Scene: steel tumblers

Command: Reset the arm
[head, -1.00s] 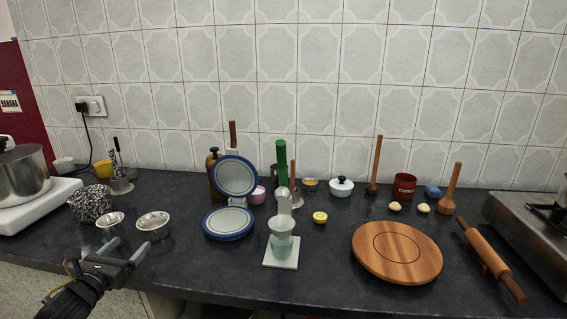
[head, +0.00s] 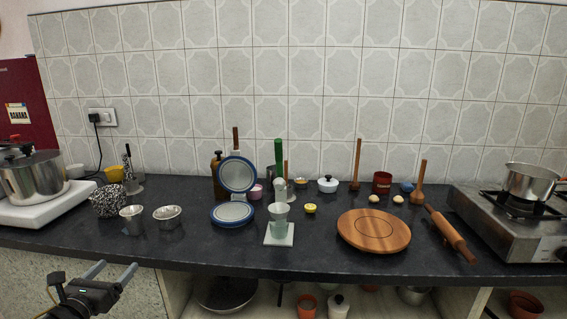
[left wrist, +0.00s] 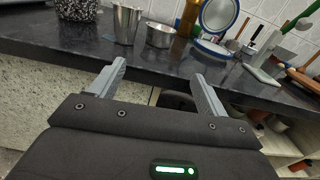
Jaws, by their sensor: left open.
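My left gripper (head: 112,273) is open and empty at the lower left of the head view, below and in front of the counter's front edge. In the left wrist view its two fingers (left wrist: 160,80) are spread with nothing between them. A steel tumbler (head: 132,219) stands on the counter beyond the gripper. A wider steel bowl-like cup (head: 168,216) stands to its right. In the left wrist view the tumbler (left wrist: 126,24) and the wider cup (left wrist: 160,36) are beyond the fingertips, apart from them. My right gripper is not in view.
The dark counter (head: 330,265) holds a speckled pot (head: 108,201), blue-rimmed plates (head: 232,214), a pour-over stand (head: 279,238), a round wooden board (head: 373,231) and a rolling pin (head: 450,235). A stove (head: 510,235) is at right. Open shelves lie below.

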